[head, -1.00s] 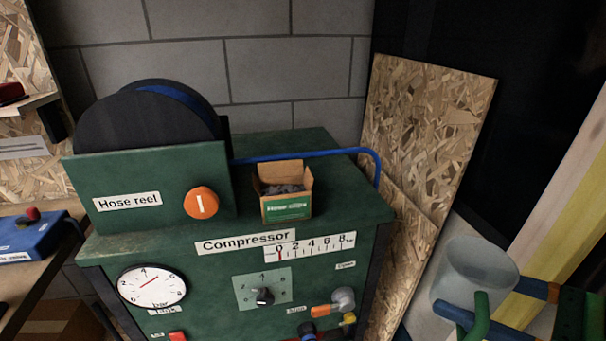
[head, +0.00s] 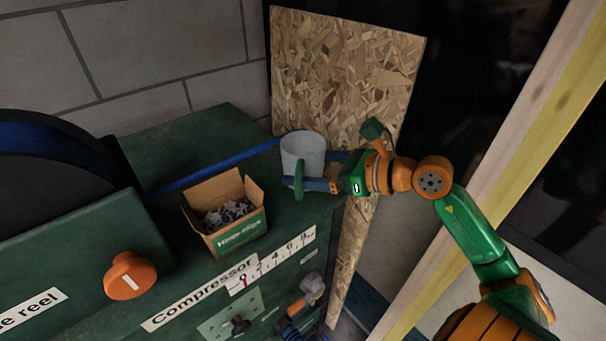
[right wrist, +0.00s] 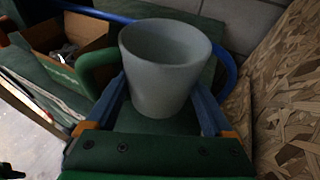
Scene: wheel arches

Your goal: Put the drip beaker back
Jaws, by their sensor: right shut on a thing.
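The drip beaker (head: 303,155) is a pale grey, translucent-looking cup with a green handle. It is upright at the right end of the green compressor top (head: 190,140). I cannot tell whether its base touches the top. My right gripper (head: 322,172) reaches in from the right and is shut on the beaker. In the right wrist view the beaker (right wrist: 165,65) sits between the two blue fingers (right wrist: 163,100), with its handle to the left. My left gripper is not in view.
An open cardboard box (head: 228,215) of small parts stands left of the beaker. A blue hose (head: 215,165) runs behind it to the black hose reel (head: 60,190). A chipboard sheet (head: 345,75) leans behind. An orange knob (head: 130,275) is at lower left.

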